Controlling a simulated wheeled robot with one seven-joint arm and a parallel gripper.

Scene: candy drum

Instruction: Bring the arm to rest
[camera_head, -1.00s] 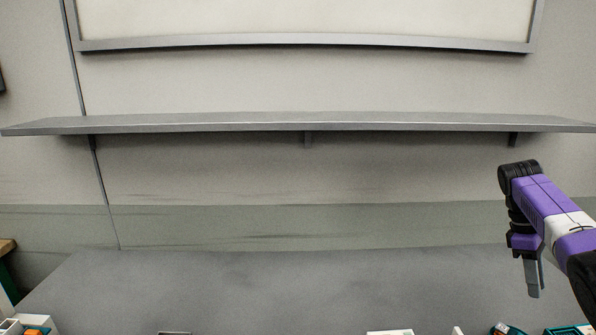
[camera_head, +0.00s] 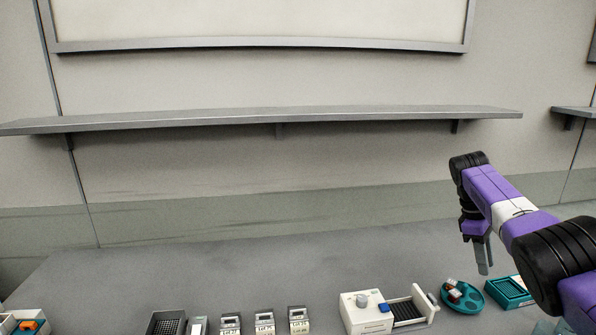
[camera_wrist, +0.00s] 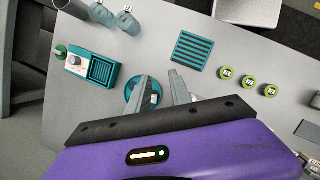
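My arm, purple, white and black, reaches in from the right of the head view. My gripper (camera_head: 482,262) hangs from its end, pointing down above the right part of the grey table (camera_head: 250,275). In the wrist view the two grey fingers (camera_wrist: 161,84) stand apart with nothing between them. A round teal tray (camera_wrist: 133,90) with small items lies below and partly behind the fingers. In the head view this round tray (camera_head: 462,304) is just below the gripper.
A teal ribbed tray (camera_head: 508,292) sits by my forearm. A white machine (camera_head: 362,313) with an open drawer, labelled boxes (camera_head: 264,323) and a dark rack (camera_head: 166,324) line the front. A shelf (camera_head: 280,119) crosses the wall. The table's back is clear.

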